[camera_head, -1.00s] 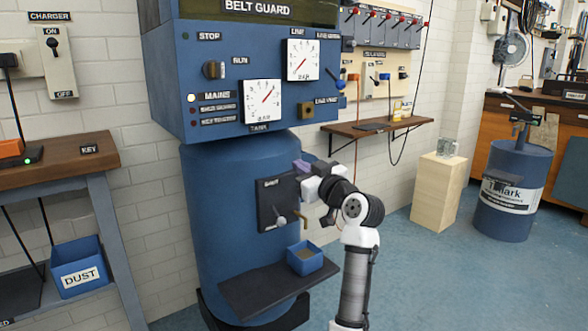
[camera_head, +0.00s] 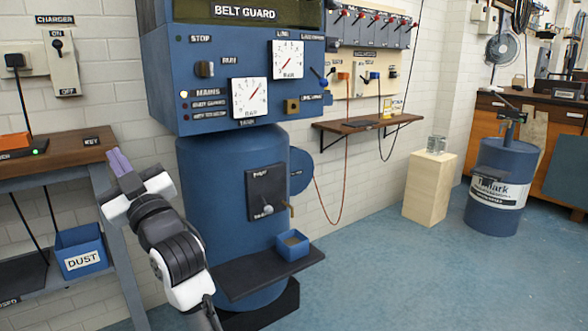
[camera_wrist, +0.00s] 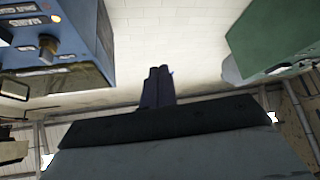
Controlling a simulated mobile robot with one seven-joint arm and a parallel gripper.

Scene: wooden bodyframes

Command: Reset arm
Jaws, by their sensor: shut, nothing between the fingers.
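My gripper (camera_head: 120,162) is raised at the left of the camera_head view, in front of the gap between the left bench and the blue machine. Its purple-grey fingers point up and are together, with nothing between them. In the wrist view the closed fingers (camera_wrist: 157,86) show against a pale wall. My arm bends down to the bottom edge, in front of the machine's lower left side. The blue machine (camera_head: 225,190) stands to the right of the gripper, with dials, a small dark lever panel and a black shelf.
A wooden bench (camera_head: 60,160) with a blue DUST bin (camera_head: 82,250) stands at the left. A small blue box (camera_head: 292,245) sits on the machine's shelf (camera_head: 250,276). A wooden pedestal (camera_head: 428,190) and a blue drum (camera_head: 500,190) stand at the right. The floor between is clear.

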